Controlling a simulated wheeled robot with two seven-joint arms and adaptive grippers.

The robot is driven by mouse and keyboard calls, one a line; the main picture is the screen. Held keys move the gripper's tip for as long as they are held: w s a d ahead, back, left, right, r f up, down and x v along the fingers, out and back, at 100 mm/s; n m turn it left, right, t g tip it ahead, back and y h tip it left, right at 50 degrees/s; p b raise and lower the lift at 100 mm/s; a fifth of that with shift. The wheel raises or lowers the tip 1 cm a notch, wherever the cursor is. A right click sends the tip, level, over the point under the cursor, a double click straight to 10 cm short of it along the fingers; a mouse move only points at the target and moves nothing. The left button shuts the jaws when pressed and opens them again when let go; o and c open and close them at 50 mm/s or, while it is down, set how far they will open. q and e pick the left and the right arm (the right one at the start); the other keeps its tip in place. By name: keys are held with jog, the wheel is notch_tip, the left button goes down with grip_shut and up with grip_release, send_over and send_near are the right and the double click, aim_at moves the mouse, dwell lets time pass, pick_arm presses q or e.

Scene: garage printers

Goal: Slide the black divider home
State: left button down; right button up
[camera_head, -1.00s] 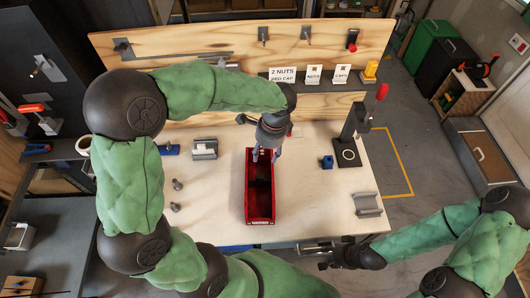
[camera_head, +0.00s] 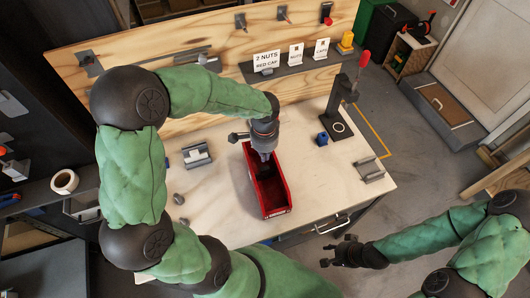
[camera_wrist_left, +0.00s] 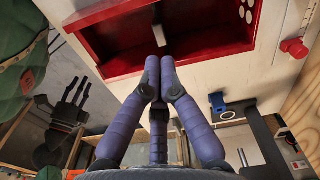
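The red bin (camera_head: 280,196) stands on the workbench, its long side running away from me. My left gripper (camera_head: 265,157) points down over the far half of the bin. In the left wrist view its fingers (camera_wrist_left: 161,68) are drawn together at the bin's rim. My right gripper (camera_head: 344,250) is open and empty, off the bench's front edge.
A grey holder (camera_head: 196,156) stands left of the bin, with grey knobs (camera_head: 179,198) nearby. On the right are a blue block (camera_head: 322,139), a black stand with red handle (camera_head: 342,100) and a grey bracket (camera_head: 369,170). The bench (camera_head: 222,205) around the bin is mostly clear.

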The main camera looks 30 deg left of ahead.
aim_at(265, 169)
pick_arm(q)
jog(key=shift+w+d+f+b, duration=0.1)
jog(key=shift+f+b, duration=0.4)
jog(key=shift+f, duration=0.3)
notch_tip(265, 169, down, 4)
jog(key=b, duration=0.3)
jog(key=shift+f, duration=0.1)
jog(key=shift+f+b, duration=0.45)
jog(key=shift+b, duration=0.05)
jog(key=shift+s, duration=0.2)
